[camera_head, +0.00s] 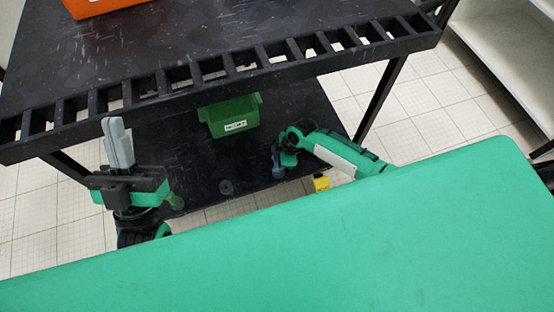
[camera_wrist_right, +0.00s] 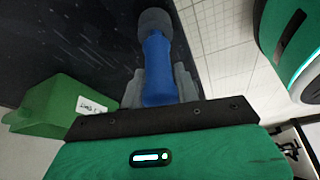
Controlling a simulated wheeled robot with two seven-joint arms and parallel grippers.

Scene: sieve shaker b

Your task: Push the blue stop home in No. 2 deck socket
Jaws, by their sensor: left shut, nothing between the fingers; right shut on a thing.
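My right gripper (camera_wrist_right: 158,92) is shut on the blue stop (camera_wrist_right: 157,66), with a grey finger on each side. The stop's far end meets a dark grey round piece (camera_wrist_right: 155,20); I cannot tell whether this is a socket or part of the stop. In the head view my right gripper (camera_head: 278,160) is low over the right part of the lower shelf, and the stop is hard to make out. A dark round piece, perhaps a socket (camera_head: 226,187), is on that shelf to its left. No socket number is readable. My left gripper (camera_head: 118,142) is shut and empty, fingers upward.
The dark cart has a slotted upper edge (camera_head: 230,66) above the lower shelf (camera_head: 190,165). A green labelled bin (camera_head: 230,115) stands on the lower shelf. An orange bin (camera_head: 95,5) is on top. A yellow object (camera_head: 321,183) is near the shelf's front edge.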

